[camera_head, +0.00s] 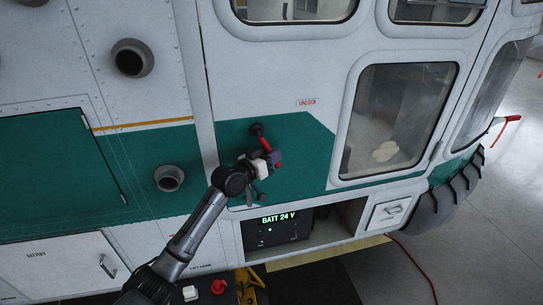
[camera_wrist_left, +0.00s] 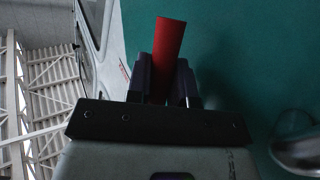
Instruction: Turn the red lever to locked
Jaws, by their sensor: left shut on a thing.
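My left gripper (camera_head: 271,159) is shut on the lever's lower part, and a bit of red shows beyond the fingers. In the left wrist view the lever (camera_wrist_left: 170,40) stands up between the two dark fingers (camera_wrist_left: 162,82). A small red-lettered UNLOCK label (camera_head: 307,102) is on the white panel above right. My right gripper is not in view.
A grey handle (camera_head: 250,193) hangs just below the gripper. Under it is an open bay with a lit BATT 24 V display (camera_head: 279,218). A windowed door (camera_head: 400,115) is at the right. Round ports (camera_head: 169,178) stick out at the left. A red cable lies on the floor.

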